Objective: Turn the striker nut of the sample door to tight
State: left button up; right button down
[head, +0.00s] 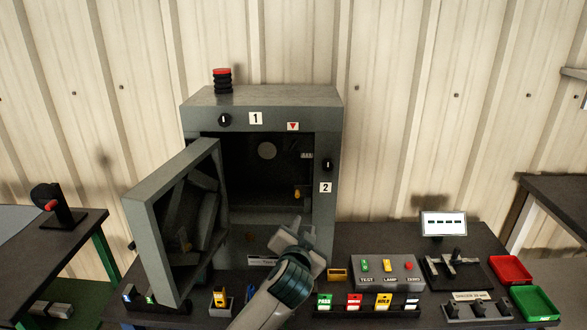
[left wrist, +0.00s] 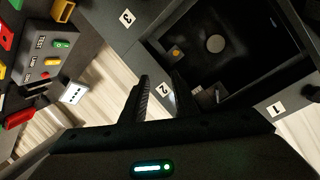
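The sample door (head: 150,225) of the grey enclosure (head: 265,98) stands swung open to the left. The dark interior shows a round pale disc (head: 267,150), a small orange part (head: 297,193) low on the right and a small marked plate (head: 307,155) above it. I cannot tell for certain which part is the striker nut. My left gripper (head: 312,238) is in front of the enclosure's lower right. In the left wrist view its fingers (left wrist: 160,76) are apart with nothing between them; the orange part (left wrist: 177,52) shows beyond them. My right gripper is not in view.
Dark knobs sit by label 1 (head: 256,118) and label 2 (head: 326,187). The open door edge stands left of my arm.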

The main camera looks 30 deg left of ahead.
aim_at(293, 146)
pick_arm(q)
jog(key=s+a+r+n+t+y, duration=0.1)
jog(key=a+r+n+y, duration=0.1)
jog(key=r, duration=1.3)
jog(key=shift+a+y, duration=0.5)
jog(key=shift+y, duration=0.1)
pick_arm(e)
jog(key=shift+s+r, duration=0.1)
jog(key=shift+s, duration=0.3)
